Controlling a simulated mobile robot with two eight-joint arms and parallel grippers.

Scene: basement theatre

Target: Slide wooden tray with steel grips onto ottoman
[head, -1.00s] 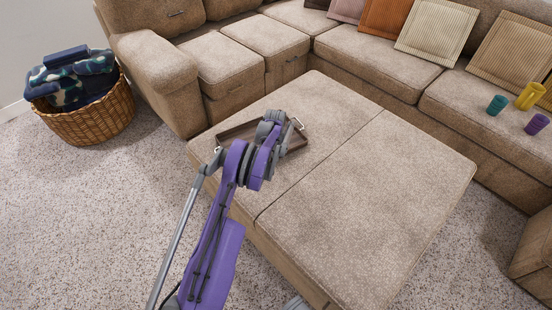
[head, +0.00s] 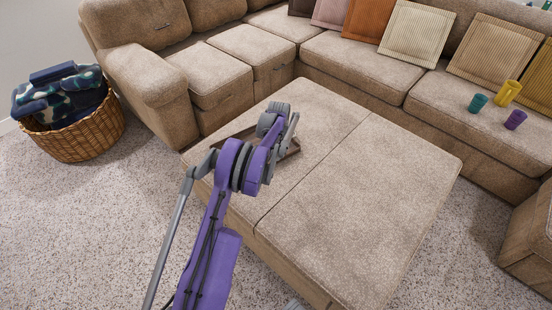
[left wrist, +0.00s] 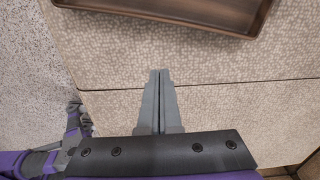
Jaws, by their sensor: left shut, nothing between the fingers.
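The dark brown wooden tray (left wrist: 190,12) lies on the beige ottoman (head: 365,190), on its left section. In the head view my left arm hides most of the tray, and its steel grips cannot be made out. My left gripper (left wrist: 160,72) is shut and empty. In the left wrist view its fingertips point toward the tray's near edge, with a gap of bare ottoman fabric between them. The gripper is over the ottoman, and I cannot tell its exact height.
The beige sectional sofa (head: 360,68) wraps around the ottoman's far sides. A wicker basket (head: 80,135) with folded blankets stands on the carpet at left. Teal, yellow and purple cups (head: 515,119) are on the right seat. The ottoman's right section is clear.

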